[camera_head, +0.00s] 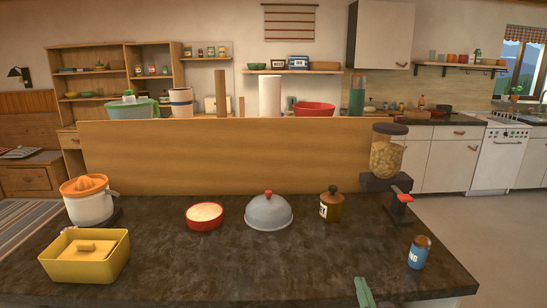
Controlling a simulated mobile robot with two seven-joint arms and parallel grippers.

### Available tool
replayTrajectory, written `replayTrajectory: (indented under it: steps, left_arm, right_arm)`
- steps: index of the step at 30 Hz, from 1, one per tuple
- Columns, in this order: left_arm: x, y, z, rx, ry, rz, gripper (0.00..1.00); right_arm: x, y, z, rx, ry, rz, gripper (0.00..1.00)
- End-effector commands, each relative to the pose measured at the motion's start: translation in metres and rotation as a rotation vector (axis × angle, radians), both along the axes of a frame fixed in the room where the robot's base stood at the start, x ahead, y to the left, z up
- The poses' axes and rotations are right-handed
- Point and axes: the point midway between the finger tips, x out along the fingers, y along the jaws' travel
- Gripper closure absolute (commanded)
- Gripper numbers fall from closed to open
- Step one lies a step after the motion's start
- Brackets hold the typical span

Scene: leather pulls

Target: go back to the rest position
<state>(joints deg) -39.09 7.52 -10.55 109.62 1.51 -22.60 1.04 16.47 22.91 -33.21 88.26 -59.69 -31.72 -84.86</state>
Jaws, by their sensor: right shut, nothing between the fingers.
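My right gripper (363,288) shows at the bottom edge, right of the middle, as green fingers pressed together with nothing between them. It shows in front of the dark countertop (290,270), near its front edge, apart from the objects on it. The nearest object to it is a blue jar with a brown lid (418,252), to its upper right. The rest of the right arm is mostly below the picture. My left gripper is not in view.
The counter holds a yellow box (85,262), a citrus juicer (88,202), a red bowl (204,217), a grey dome (268,212), a brown jar (331,205) and a dispenser (388,158). A wooden panel (220,160) stands behind. The counter's front middle is clear.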

Motion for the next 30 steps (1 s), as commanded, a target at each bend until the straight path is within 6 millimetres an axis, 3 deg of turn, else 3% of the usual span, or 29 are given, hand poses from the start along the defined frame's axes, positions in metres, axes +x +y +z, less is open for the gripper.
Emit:
replayTrajectory:
  steps: [1,5,8,12,15,21,27,29,30]
  left_arm:
    - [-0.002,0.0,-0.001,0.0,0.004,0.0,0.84]
    - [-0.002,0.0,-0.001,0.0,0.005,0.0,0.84]
    - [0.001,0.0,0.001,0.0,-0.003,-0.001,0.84]
    - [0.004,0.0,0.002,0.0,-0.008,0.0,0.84]
    - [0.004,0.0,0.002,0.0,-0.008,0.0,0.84]
    - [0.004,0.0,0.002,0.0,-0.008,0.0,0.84]
    - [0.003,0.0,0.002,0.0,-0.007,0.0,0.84]
    - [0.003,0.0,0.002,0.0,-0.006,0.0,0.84]
    - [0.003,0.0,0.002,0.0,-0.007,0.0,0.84]
  right_arm:
    - [-0.017,0.0,-0.011,0.174,0.033,-0.046,1.0]
    - [-0.055,-0.013,-0.032,0.6,0.101,-0.205,1.0]
    - [-0.095,-0.022,-0.055,0.962,0.161,-0.372,1.0]
    - [-0.17,-0.029,-0.089,1.496,0.234,-0.698,1.0]
    - [-0.218,-0.027,-0.104,1.771,0.26,-0.924,1.0]
    - [-0.293,-0.016,-0.114,2.105,0.267,-1.302,1.0]
    - [-0.355,-0.003,-0.108,2.298,0.238,-1.645,1.0]
    - [-0.368,0.001,-0.107,2.335,0.228,-1.725,1.0]
    - [-0.361,0.002,-0.113,2.346,0.234,-1.691,1.0]
